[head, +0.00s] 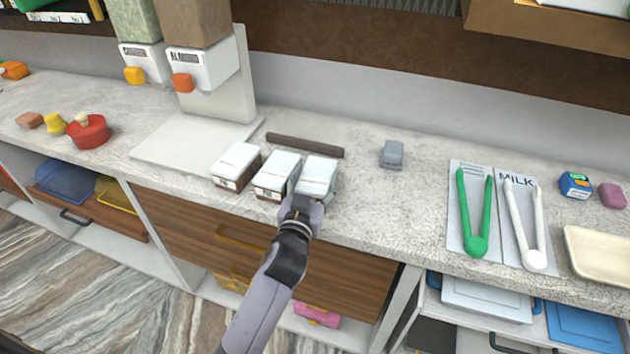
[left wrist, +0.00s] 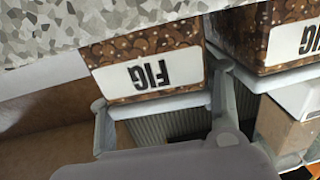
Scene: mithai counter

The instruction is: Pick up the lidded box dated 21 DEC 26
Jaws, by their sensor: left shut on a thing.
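Three boxes with white lids stand in a row on the counter: a left one (head: 237,163), a middle one (head: 273,175) and a right one (head: 318,172). My left gripper (head: 303,197) is shut on the right box, its fingers at the box's two sides. In the left wrist view that box (left wrist: 115,54) shows upside down with a brown patterned side and a "FIG" label, between the fingers of my left gripper (left wrist: 160,88). The neighbouring box (left wrist: 235,40) also carries a FIG label. No date is readable. My right gripper is not in view.
A dark bar (head: 305,145) lies behind the boxes, and a small grey block (head: 392,153) is to their right. Dispensers (head: 205,65) stand behind left. Green tongs (head: 475,215) and white tongs (head: 522,225) lie further right. The counter between is clear.

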